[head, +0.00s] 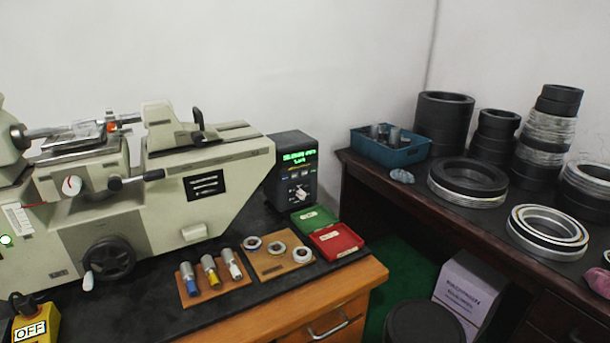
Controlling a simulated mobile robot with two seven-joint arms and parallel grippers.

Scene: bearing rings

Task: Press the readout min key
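The readout (292,171) is a dark box with a lit green display (298,158) on its upper front. It stands on the bench just right of the beige measuring machine. Below the display is a row of small keys and a light-coloured knob or switch (300,193). The key labels are too small to read, so I cannot tell which is the min key. Neither of my grippers shows in the head view.
In front of the readout lie a green tray (315,219) and a red tray (336,240). A wooden board with several rings (277,248) and a board with plug gauges (210,271) lie to the left. The beige machine (150,190) fills the left side. Dark bearing rings (445,122) stand on the right table.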

